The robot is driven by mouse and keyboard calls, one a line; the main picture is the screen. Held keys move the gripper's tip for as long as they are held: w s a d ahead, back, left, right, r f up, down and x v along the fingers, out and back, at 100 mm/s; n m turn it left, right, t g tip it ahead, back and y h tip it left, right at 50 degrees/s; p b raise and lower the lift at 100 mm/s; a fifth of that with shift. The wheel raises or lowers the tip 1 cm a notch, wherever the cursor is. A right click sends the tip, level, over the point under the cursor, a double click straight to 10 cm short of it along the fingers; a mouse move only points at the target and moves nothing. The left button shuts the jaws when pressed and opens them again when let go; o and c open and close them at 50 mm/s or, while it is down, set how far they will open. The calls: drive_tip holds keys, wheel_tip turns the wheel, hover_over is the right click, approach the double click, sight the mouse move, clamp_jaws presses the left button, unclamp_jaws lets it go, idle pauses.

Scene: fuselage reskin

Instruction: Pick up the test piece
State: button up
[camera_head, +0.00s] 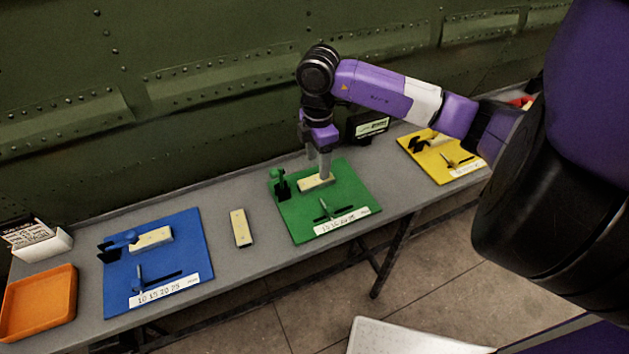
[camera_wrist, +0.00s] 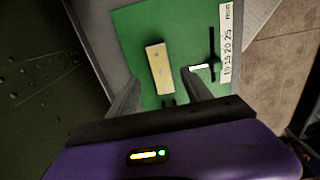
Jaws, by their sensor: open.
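Several cream bars that look alike could be the test piece. One cream bar (camera_head: 311,184) lies on the green board (camera_head: 345,187), under my gripper (camera_head: 321,170). In the wrist view this bar (camera_wrist: 160,70) shows small marks on its top. My gripper (camera_wrist: 162,92) is open, with one finger on each side of the bar's near end in that view. I cannot tell whether the fingers touch it. A second cream bar (camera_head: 241,228) lies on the bare grey table. A third bar (camera_head: 151,240) lies on the blue board (camera_head: 190,265).
The grey table (camera_head: 238,184) runs along a green riveted wall (camera_head: 200,90). A green clamp (camera_head: 280,184) stands beside the bar on the green board. A yellow board (camera_head: 420,165) lies to the right. An orange tray (camera_head: 40,303) and white box (camera_head: 42,244) stand at left.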

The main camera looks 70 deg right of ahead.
sight(318, 179)
wheel_tip(318, 179, down, 6)
drive_tip(key=shift+r+p, duration=0.1)
drive_tip(key=shift+p, duration=0.65)
drive_tip(key=shift+c, duration=0.5)
clamp_jaws()
